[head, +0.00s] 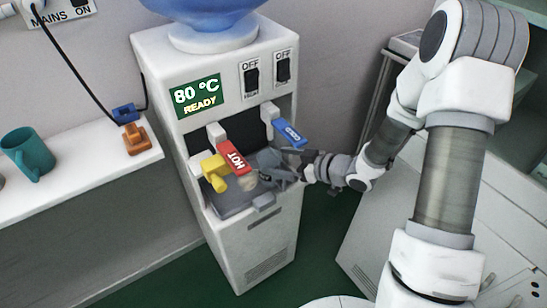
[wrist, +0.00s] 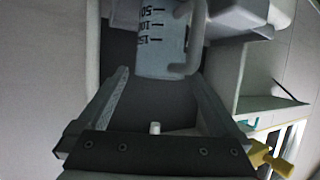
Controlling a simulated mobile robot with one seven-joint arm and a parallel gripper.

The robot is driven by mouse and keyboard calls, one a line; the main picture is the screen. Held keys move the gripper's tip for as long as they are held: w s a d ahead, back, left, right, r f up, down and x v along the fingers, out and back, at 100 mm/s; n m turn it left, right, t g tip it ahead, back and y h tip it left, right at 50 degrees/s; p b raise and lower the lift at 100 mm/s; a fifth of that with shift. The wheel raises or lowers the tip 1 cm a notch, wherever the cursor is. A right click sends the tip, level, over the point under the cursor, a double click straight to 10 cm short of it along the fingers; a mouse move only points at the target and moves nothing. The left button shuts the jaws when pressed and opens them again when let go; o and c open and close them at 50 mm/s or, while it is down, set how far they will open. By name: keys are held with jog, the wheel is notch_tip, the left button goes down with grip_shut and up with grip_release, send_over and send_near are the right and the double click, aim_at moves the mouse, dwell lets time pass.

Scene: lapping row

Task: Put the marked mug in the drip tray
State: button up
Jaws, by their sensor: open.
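The marked mug (wrist: 155,38), pale with dark graduation lines and numbers and a handle on its right, is at the top of the wrist view, just beyond my fingertips. In the head view the mug (head: 268,159) is a greyish shape in the dispenser's recess, mostly hidden behind my gripper and the hot tap. It seems to be over or in the drip tray (head: 236,206); I cannot tell whether its base touches. My gripper (head: 277,172) is open at the recess, coming from the right. In the wrist view its spread fingers (wrist: 158,80) have nothing between them.
The red HOT tap (head: 234,158), with a yellow fitting (head: 214,172), and the blue COLD tap (head: 289,133) overhang the recess closely. A teal mug (head: 28,153) and an orange block (head: 136,139) sit on the left shelf. Green floor is open left of the dispenser.

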jog(key=p+v, duration=0.2)
jog(key=v, duration=0.7)
jog(key=w+d+r+m+t+h, duration=0.2)
jog(key=w+d+r+h, duration=0.3)
jog(key=d+h, duration=0.1)
jog(key=s+d+r+m+h, duration=0.35)
jog(key=d+r+h, duration=0.25)
jog(key=r, duration=0.4)
jog(key=s+a+r+m+g, duration=0.2)
jog(key=s+a+r+m, duration=0.1)
jog(key=s, duration=0.7)
jog(key=s+a+r+m+g, duration=0.2)
jog(key=s+a+r+m, duration=0.15)
jog(key=s, duration=0.75)
notch_tip(320, 180, up, 19)
jog(key=p, duration=1.8)
jog(key=shift+w+a+n+y+p, duration=0.15)
jog(key=shift+w+n+y+p, duration=0.15)
jog(key=shift+y+p, duration=0.1)
